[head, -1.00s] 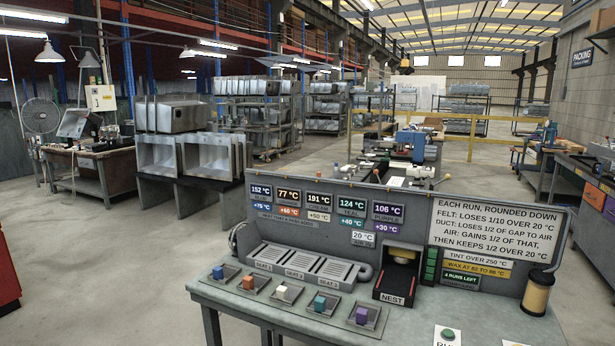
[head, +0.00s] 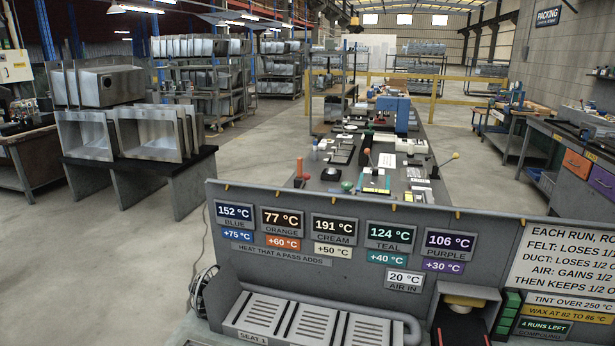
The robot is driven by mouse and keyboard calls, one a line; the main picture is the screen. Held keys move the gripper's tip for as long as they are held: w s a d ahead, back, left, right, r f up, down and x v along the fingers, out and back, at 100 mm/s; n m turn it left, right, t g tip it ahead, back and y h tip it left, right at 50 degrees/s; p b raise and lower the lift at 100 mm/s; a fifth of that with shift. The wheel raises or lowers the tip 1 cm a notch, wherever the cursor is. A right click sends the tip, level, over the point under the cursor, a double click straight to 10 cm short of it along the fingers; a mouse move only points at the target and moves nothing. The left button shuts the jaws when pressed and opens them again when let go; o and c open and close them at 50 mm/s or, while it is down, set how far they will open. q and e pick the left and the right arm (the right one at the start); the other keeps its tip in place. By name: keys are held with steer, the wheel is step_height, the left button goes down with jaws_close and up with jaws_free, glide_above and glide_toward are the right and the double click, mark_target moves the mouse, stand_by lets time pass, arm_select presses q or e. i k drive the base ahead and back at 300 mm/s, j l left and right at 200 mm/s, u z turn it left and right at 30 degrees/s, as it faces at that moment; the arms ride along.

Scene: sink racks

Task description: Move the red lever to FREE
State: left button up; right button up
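The long bench (head: 438,190) behind the grey panel holds several small handles. A red knob on a dark stem (head: 367,138) stands near its middle. A red-orange upright handle (head: 299,168) stands at its left end. I cannot tell which of these two is the red lever. Small plates lie on the bench, but no FREE marking can be read from here. The grey panel hides the near part of the bench. Neither of my grippers is in view.
The grey panel (head: 335,280) with temperature signs stands in front, with a slotted seat rack (head: 300,318) at its foot. Open floor (head: 265,165) lies left of the bench.

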mark_target(306, 176)
steer(key=u, duration=0.2)
steer(key=j+u, duration=0.45)
steer(key=i+j+u, duration=0.2)
steer(key=j+u, duration=0.3)
steer(key=i+j+u, duration=0.3)
steer(key=i+j, duration=0.9)
steer(key=i+l+z, duration=0.1)
steer(key=i+z, duration=0.85)
steer(key=i+j+z, duration=0.2)
steer(key=i+z, duration=0.25)
steer(key=k, duration=0.05)
